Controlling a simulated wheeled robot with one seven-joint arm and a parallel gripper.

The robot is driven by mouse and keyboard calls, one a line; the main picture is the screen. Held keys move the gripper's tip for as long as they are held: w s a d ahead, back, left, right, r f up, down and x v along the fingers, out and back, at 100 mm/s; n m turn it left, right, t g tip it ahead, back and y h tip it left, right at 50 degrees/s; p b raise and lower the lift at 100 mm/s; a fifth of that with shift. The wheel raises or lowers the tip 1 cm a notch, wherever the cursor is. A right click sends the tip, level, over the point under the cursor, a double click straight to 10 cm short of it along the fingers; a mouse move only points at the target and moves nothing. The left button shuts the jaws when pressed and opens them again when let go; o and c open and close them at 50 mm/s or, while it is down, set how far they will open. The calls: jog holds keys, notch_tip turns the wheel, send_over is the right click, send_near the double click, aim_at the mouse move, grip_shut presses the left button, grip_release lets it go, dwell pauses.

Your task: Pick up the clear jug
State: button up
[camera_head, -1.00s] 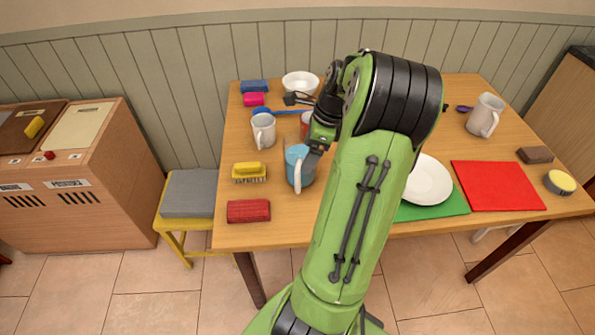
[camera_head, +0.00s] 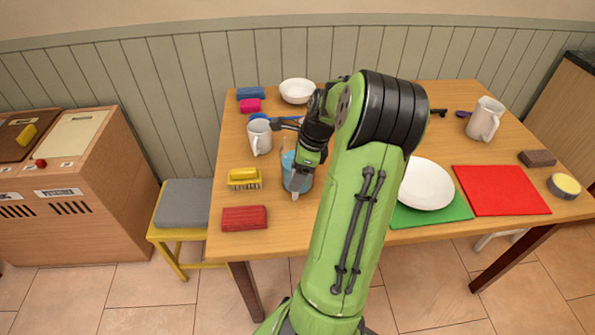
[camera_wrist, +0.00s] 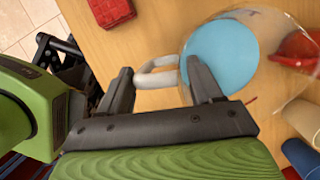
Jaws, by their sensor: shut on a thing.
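The clear jug (camera_head: 288,180) stands on the wooden table with light blue showing inside it and a pale handle on its near side. In the wrist view the clear jug (camera_wrist: 222,55) fills the upper right, and its pale handle (camera_wrist: 156,78) lies between my fingers. My gripper (camera_head: 299,178) reaches down to the handle side of the jug and partly hides it. In the wrist view my gripper (camera_wrist: 160,70) is shut on the jug's handle. I cannot tell whether the jug is lifted off the table.
A yellow brush (camera_head: 243,178) and a red block (camera_head: 245,218) lie left of the jug. A white bowl (camera_head: 297,91) is at the back.

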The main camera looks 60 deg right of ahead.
grip_shut()
jog(key=shift+r, duration=0.1)
